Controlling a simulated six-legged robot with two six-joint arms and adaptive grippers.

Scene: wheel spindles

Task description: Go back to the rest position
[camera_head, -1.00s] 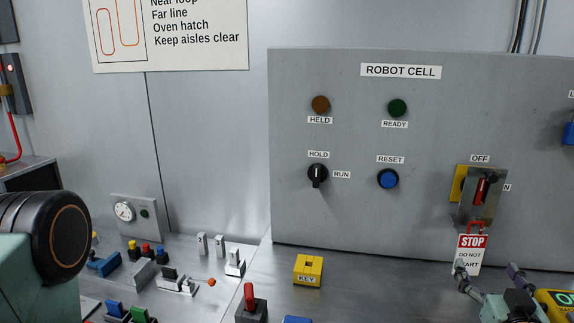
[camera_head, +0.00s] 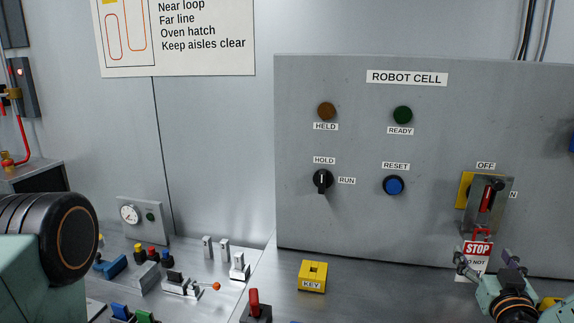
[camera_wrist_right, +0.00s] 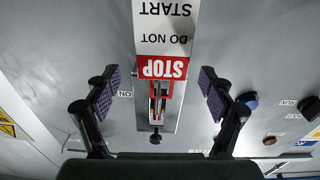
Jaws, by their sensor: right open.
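My right gripper (camera_head: 488,258) is at the lower right of the head view, in front of the switch panel. In the right wrist view its two purple-padded fingers (camera_wrist_right: 160,90) are spread wide with nothing between the pads. A red, white and black STOP tag (camera_head: 476,250) hangs below a red lock piece (camera_head: 482,233) at the OFF switch (camera_head: 490,203). The tag also shows upside down in the right wrist view (camera_wrist_right: 162,28), beyond the fingers. The gripper hides the tag's lower part in the head view. My left gripper is not in view.
The grey ROBOT CELL panel (camera_head: 390,130) stands behind, with a HOLD/RUN knob (camera_head: 322,179) and blue RESET button (camera_head: 394,186). A yellow KEY block (camera_head: 312,276) and a red-handled lever (camera_head: 254,302) are on the bench. Small coloured parts crowd the left.

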